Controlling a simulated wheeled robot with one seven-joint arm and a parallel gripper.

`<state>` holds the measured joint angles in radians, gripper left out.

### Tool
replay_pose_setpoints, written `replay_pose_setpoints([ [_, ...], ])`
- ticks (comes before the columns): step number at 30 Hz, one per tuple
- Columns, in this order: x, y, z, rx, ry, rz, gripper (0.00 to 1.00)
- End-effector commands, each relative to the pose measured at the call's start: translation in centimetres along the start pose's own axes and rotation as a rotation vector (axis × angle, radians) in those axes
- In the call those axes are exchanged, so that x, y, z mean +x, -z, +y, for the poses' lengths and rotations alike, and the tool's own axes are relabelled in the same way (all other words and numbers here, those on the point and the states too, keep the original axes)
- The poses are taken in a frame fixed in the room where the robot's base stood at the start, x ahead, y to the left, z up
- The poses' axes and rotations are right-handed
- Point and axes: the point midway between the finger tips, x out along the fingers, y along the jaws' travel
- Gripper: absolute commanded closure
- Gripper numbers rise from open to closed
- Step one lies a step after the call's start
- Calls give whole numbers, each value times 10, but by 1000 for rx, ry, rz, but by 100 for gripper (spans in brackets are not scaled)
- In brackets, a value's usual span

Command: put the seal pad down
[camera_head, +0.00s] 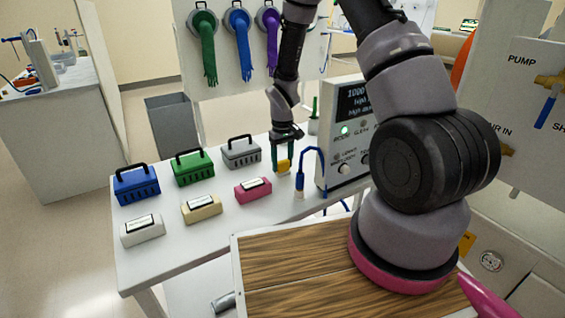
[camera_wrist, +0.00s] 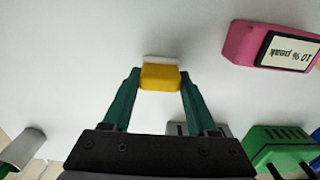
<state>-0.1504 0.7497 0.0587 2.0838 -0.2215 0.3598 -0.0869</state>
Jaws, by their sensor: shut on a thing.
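The seal pad (camera_head: 284,166) is a small yellow block, with a whitish layer along its far side in the wrist view (camera_wrist: 160,76). My gripper (camera_head: 282,168) is shut on it, with one green finger on each side, as the wrist view also shows (camera_wrist: 159,85). The pad is low over the white bench (camera_head: 200,245), between the pink block and the meter. I cannot tell whether it touches the bench top.
A pink block (camera_head: 253,189) lies left of the pad, and a grey case (camera_head: 241,153) stands behind it. Green (camera_head: 193,168) and blue cases (camera_head: 136,185) stand farther left. A blue hooked probe (camera_head: 301,180) and a meter (camera_head: 344,135) are close on the right. The front bench is clear.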

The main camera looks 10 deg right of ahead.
Motion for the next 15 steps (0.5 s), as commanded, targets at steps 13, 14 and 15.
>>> replay_pose_setpoints([
  [13,2,0,0,0,0,-1,11],
  [14,4,0,0,0,0,-2,11],
  [15,0,0,0,0,0,1,11],
])
